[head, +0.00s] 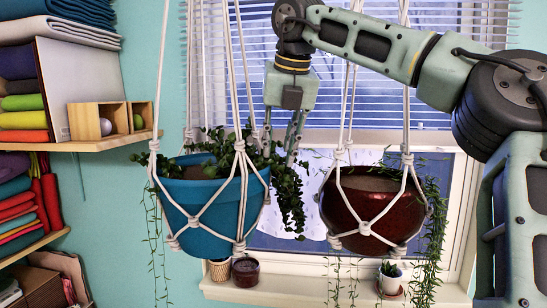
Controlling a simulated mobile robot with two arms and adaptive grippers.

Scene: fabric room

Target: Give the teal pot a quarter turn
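The teal pot (203,212) hangs upright in a white macramé hanger (240,146) left of centre in the head view. A trailing green plant (287,190) grows in it and spills over its right rim. My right gripper (280,146) points down beside the pot's right rim, behind or among the leaves. Its two fingers are spread apart, with no pot wall visible between them. The fingertips are partly hidden by leaves, so I cannot tell whether they touch the plant. My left gripper is not in view.
A dark red hanging pot (371,208) is close on the right, in its own cord hanger. Wooden shelves (100,142) with folded fabric fill the left side.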

